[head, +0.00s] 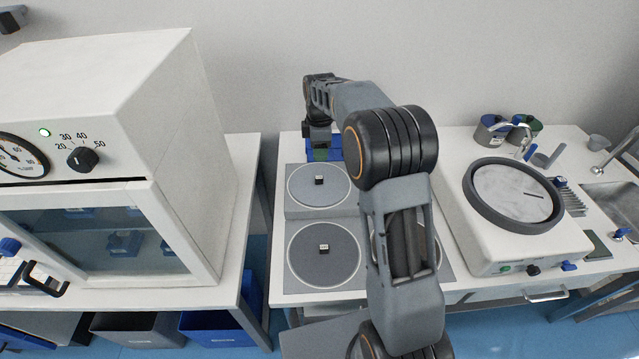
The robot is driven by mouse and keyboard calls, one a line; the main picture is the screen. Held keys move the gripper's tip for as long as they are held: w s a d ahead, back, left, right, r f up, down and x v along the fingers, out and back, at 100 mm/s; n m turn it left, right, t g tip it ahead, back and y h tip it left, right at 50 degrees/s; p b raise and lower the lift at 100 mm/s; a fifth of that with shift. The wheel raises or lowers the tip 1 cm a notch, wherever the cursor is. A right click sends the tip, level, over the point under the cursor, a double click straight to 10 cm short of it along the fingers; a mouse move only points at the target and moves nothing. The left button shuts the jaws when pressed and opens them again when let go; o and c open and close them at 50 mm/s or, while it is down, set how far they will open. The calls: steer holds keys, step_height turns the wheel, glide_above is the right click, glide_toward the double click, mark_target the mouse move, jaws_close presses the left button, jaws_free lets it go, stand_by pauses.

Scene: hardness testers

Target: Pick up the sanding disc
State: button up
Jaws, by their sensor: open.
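Round grey discs, each with a small dark block at its centre, lie on a grey stepped stand on the middle table. One disc (300,186) is on the back left level, and another disc (340,270) is at the front left. A third disc (438,252) is mostly hidden behind my arm. I cannot tell which of them is the sanding disc. My gripper (320,147) is open and points down at the back of the table, behind the back left disc and apart from it. Its fingertips are small and hard to make out in front of a blue object.
A white polishing machine (535,235) with a round, dark-rimmed top stands right of the stand. A large white oven (110,90) stands on the left table. Cups (490,130), a tap and a sink (615,205) are at the right. A blue container (337,143) is near my gripper.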

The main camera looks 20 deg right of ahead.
mark_target(320, 177)
step_height(320, 177, down, 12)
steer(key=shift+s+d+r+p, duration=0.1)
steer(key=shift+r+p, duration=0.15)
steer(key=shift+p, duration=0.25)
jaws_close()
stand_by(0.5)
